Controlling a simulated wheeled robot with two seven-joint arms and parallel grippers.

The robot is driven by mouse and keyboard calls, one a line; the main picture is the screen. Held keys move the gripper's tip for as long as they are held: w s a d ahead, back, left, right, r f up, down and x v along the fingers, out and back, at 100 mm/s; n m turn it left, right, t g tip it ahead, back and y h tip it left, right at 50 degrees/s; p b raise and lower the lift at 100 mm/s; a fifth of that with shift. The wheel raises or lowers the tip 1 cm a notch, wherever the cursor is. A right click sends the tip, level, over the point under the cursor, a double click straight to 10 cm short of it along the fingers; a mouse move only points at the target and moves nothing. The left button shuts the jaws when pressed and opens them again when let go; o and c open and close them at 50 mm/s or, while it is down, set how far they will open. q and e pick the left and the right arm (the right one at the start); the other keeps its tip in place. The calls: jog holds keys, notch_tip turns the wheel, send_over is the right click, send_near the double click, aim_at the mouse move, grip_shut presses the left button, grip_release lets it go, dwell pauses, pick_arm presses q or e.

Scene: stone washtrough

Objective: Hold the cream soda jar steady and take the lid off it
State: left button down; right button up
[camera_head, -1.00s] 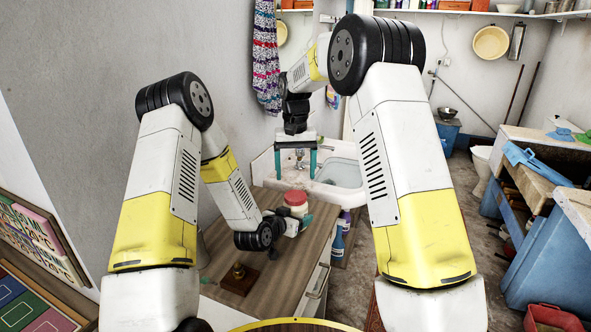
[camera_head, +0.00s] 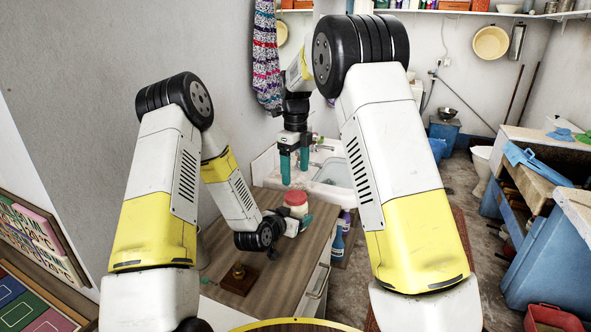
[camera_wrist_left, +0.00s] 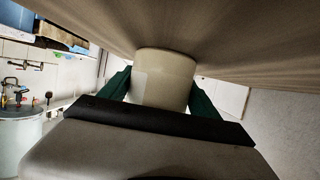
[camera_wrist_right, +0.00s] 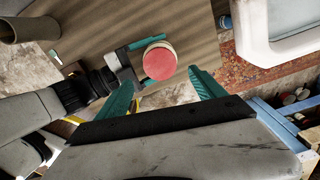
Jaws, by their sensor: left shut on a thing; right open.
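The cream soda jar (camera_head: 296,211) stands on the wooden counter, with a pale cream body and a red lid (camera_head: 295,197) on top. My left gripper (camera_head: 289,223) is shut on the jar's body from the side; its green fingers flank the pale body (camera_wrist_left: 163,80) in the left wrist view. My right gripper (camera_head: 294,173) points down above the jar, open and empty. In the right wrist view the round red lid (camera_wrist_right: 159,62) lies between the two spread green fingertips, apart from them.
The wooden counter (camera_head: 285,270) carries a small brass object on a dark wooden base (camera_head: 238,279) near its left edge. A white sink (camera_head: 334,174) is behind the jar. A blue bottle (camera_head: 338,243) stands right of the counter.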

aim_at(295, 196)
jog(key=shift+m, duration=1)
jog(key=shift+f+m, duration=0.1)
jog(key=shift+m, duration=0.2)
notch_tip(295, 196, down, 8)
jog(key=shift+r, duration=0.15)
